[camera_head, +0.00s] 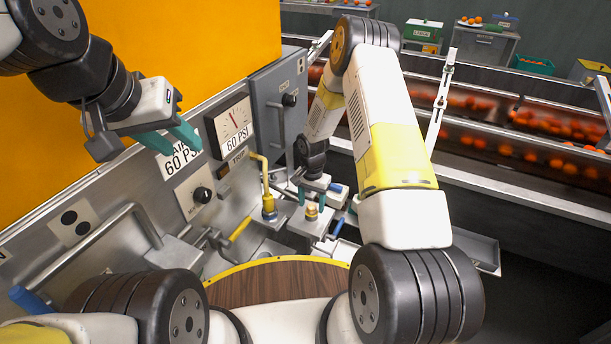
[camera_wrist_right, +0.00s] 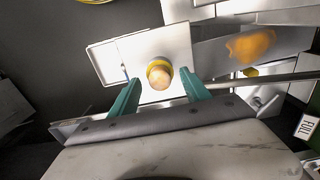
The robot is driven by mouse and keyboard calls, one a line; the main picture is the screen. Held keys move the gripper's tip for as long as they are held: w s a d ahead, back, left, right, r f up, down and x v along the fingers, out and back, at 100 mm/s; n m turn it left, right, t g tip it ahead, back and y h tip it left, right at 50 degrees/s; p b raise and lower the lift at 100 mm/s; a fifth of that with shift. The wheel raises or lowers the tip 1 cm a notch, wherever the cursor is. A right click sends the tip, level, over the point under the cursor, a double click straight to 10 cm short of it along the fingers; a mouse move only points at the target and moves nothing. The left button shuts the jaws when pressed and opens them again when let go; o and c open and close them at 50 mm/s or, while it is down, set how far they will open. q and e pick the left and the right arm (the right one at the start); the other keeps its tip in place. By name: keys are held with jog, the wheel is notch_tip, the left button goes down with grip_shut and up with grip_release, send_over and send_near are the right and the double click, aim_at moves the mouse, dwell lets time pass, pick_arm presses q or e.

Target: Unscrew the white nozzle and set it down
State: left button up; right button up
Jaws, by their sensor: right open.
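A pale, round-tipped fitting with a yellow collar (camera_wrist_right: 160,73) stands on a light metal plate in the right wrist view. It looks like the nozzle, though its tip is more tan than white. In the head view the yellow fitting (camera_head: 312,211) sits just below my right gripper (camera_head: 312,197). In the wrist view my right gripper (camera_wrist_right: 160,92) is open, with its teal fingers either side of the fitting and apart from it. My left gripper (camera_head: 170,139) is open and empty, raised in front of the panel at left.
A yellow pipe valve (camera_head: 267,205) stands close left of my right gripper. A pressure gauge (camera_head: 233,125) and grey box (camera_head: 281,105) are on the panel. A round brown wooden top (camera_head: 275,283) is in front. Conveyors with oranges (camera_head: 480,140) run behind at right.

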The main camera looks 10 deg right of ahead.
jog(key=shift+f, duration=0.85)
grip_shut()
jog(key=n, duration=0.6)
jog(key=shift+n, duration=0.3)
jog(key=n, duration=0.5)
jog(key=shift+r, duration=0.1)
jog(key=shift+c, duration=1.7)
grip_release()
